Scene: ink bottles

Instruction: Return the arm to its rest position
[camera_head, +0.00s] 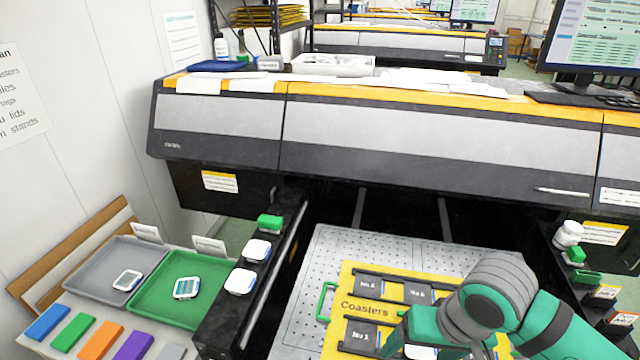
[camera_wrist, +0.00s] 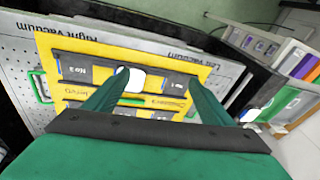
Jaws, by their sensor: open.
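My gripper (camera_wrist: 157,88) is open above the yellow coaster jig (camera_wrist: 50,52); its two green fingers stand wide apart in the wrist view. A white piece (camera_wrist: 134,79) shows between the fingers, near the left one, and seems to lie on the jig. I cannot tell its height from the gripper. In the head view my green and grey arm reaches in from the right and covers the jig's lower right part. The yellow jig (camera_head: 362,309) there is marked "Coasters" and has black numbered slots. The fingertips are largely hidden in the head view.
A perforated bed (camera_head: 335,250) lies under the jig, below a large printer (camera_head: 400,130). White pieces (camera_head: 240,281) stand on the left black ledge. A grey tray (camera_head: 92,262) and a green tray (camera_head: 205,262) hold one piece each. Bottles (camera_head: 568,234) stand on the right ledge.

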